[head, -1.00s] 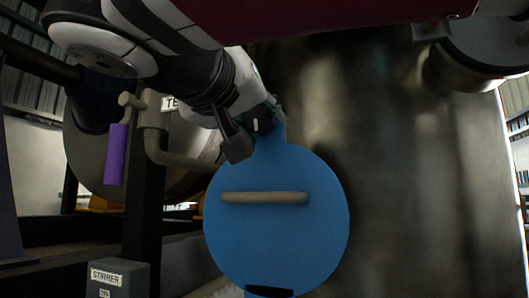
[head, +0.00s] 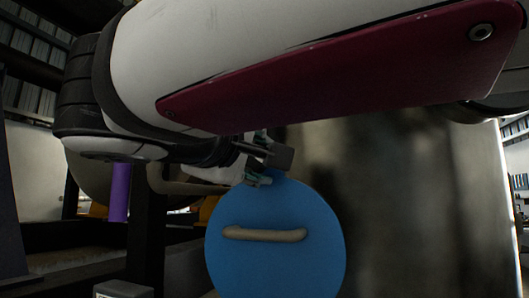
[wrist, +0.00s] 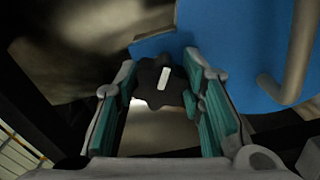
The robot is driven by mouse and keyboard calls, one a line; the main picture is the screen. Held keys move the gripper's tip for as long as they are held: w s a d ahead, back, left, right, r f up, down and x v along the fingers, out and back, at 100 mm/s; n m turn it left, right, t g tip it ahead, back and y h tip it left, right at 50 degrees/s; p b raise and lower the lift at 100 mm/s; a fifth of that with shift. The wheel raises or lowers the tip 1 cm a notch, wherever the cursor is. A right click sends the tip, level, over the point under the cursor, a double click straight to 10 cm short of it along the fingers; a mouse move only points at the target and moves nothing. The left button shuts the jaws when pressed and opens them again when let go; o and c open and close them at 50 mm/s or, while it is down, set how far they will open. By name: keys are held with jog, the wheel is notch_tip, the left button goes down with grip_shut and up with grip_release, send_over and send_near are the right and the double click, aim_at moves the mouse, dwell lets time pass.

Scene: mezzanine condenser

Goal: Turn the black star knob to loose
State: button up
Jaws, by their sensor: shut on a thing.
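The black star knob (wrist: 152,84) shows in the wrist view between my fingers, with a short white mark on its face, nearly upright and tilted slightly right. My gripper (wrist: 160,98) is shut on the knob, its teal pads on either side. In the head view my gripper (head: 262,165) is at the top of the round blue cover (head: 275,265); I cannot make out the knob there. The blue cover also shows at the upper right of the wrist view (wrist: 235,45).
A beige bar handle (head: 265,234) crosses the blue cover and shows close on the right in the wrist view. A purple-gripped lever (head: 120,192) and a pipe (head: 180,184) are to the left. A large metal vessel (head: 400,200) stands at the right.

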jog(key=n+p, duration=0.4)
jog(key=n, duration=0.2)
jog(key=shift+r, duration=0.1)
jog(key=n+p, duration=0.5)
jog(key=n, duration=0.1)
jog(key=shift+s+n, duration=0.1)
jog(key=shift+n, duration=0.3)
jog(key=n+p, duration=0.4)
jog(key=n, duration=0.2)
jog(key=shift+p, duration=0.35)
jog(key=n+p, duration=0.2)
jog(key=n, duration=0.1)
jog(key=n+p, duration=0.1)
jog(key=n, duration=0.1)
jog(key=shift+f, duration=0.25)
jog(key=shift+d+n+p, duration=0.1)
jog(key=shift+n+p, duration=0.25)
jog(key=shift+n, duration=0.05)
jog(key=o, duration=1.2)
jog(key=shift+c, duration=0.2)
